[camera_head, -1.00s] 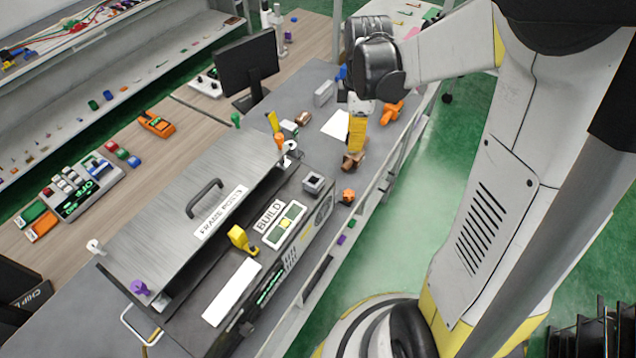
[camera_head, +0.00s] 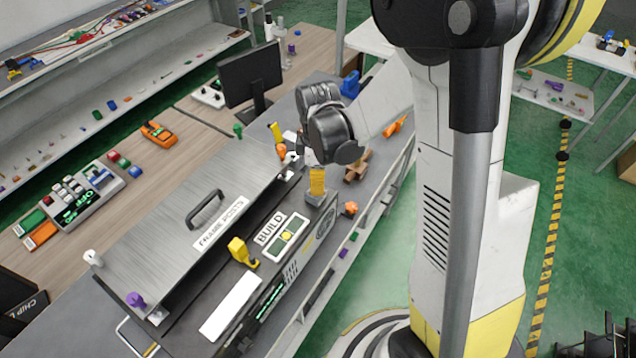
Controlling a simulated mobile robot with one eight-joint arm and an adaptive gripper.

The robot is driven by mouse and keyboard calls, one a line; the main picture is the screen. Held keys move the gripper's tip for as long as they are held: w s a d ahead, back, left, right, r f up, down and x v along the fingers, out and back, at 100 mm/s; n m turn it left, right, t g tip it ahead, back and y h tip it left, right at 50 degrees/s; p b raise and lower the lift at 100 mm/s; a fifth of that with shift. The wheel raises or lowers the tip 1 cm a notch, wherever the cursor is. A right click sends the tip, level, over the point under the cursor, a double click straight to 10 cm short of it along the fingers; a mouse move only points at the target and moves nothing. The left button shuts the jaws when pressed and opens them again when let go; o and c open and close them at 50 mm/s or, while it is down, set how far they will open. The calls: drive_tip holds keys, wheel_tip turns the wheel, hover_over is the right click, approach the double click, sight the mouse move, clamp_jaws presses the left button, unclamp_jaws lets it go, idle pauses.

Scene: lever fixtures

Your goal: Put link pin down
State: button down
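I cannot pick out a link pin for certain. A yellow lever-like piece (camera_head: 240,251) stands on the fixture, left of the BUILD label (camera_head: 269,229). A green-and-white panel with a yellow centre (camera_head: 287,236) lies beside that label.
A grey metal cover (camera_head: 165,240) with a handle and a FRAME POSTS label lies left of the fixture. Brown blocks (camera_head: 357,166) and an orange knob (camera_head: 350,208) sit near the bench's right edge. A monitor (camera_head: 248,72) stands behind.

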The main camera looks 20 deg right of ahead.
drive_tip(key=shift+f, duration=0.15)
drive_tip(key=c, duration=1.4)
unclamp_jaws()
drive_tip(key=shift+o, duration=0.2)
wheel_tip(320, 180, up, 12)
drive_tip(key=p, duration=0.2)
drive_tip(key=s+r+m+t, duration=0.7)
drive_tip(key=s+r+m, duration=0.2)
drive_tip(key=s+m, duration=0.3)
drive_tip(key=shift+s+a+m, duration=0.2)
drive_tip(key=shift+a+m, duration=0.05)
drive_tip(key=shift+m, duration=0.35)
